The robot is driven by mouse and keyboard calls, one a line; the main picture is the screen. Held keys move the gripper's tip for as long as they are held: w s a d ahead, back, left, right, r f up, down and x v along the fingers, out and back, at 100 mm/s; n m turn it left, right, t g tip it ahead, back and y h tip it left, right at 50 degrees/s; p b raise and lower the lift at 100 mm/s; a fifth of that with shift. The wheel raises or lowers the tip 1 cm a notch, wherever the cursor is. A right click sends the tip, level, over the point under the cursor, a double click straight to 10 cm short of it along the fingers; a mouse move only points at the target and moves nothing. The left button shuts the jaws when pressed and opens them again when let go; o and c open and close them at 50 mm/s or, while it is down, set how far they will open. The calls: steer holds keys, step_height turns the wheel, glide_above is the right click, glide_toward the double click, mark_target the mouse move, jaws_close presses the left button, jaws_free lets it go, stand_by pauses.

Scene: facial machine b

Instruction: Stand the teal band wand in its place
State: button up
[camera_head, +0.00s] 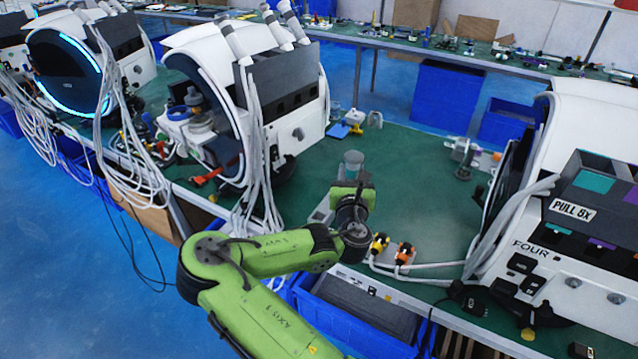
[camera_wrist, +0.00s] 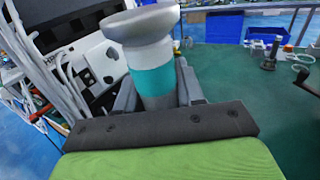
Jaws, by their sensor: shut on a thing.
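The wand with a teal band (camera_wrist: 152,78) is in my gripper (camera_wrist: 153,92). It has a wide grey flared end above the band, and its lower part is hidden between the fingers. In the head view my gripper (camera_head: 352,188) is over the green table, with a grey cylindrical end (camera_head: 353,160), likely the wand's, showing beyond it. At the right, the machine marked FOUR (camera_head: 590,240) carries a dark box (camera_head: 610,215) with teal (camera_head: 594,182) and purple patches and a "PULL 5X" label. The wand is apart from this box.
A middle machine (camera_head: 300,110) has several white wands upright in its dark box, with cables hanging down. Yellow (camera_head: 380,243) and orange (camera_head: 404,252) connectors with white cables lie near my arm. A blue bin (camera_head: 365,325) is at the front edge. The table (camera_head: 425,165) behind the gripper is mostly clear.

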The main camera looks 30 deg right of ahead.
steer(key=s+d+r+m+g+h+p, duration=0.8)
steer(key=s+d+r, duration=0.8)
steer(key=d+r, duration=0.35)
steer(key=s+d+r+m+g+p, duration=0.2)
steer(key=s+r+g, duration=0.3)
steer(key=s, duration=0.5)
steer(key=s+d+r+m+g+p, duration=0.2)
steer(key=s+r+m+g+p, duration=0.2)
steer(key=s, duration=0.6)
step_height(320, 180, up, 4)
steer(key=shift+s+d+f+g+y, duration=0.15)
steer(key=shift+s+g+y, duration=0.15)
steer(key=shift+g, duration=0.9)
steer(key=shift+w, duration=0.1)
step_height(320, 180, down, 8)
steer(key=b, duration=0.5)
steer(key=shift+f, duration=0.25)
steer(key=shift+f, duration=0.1)
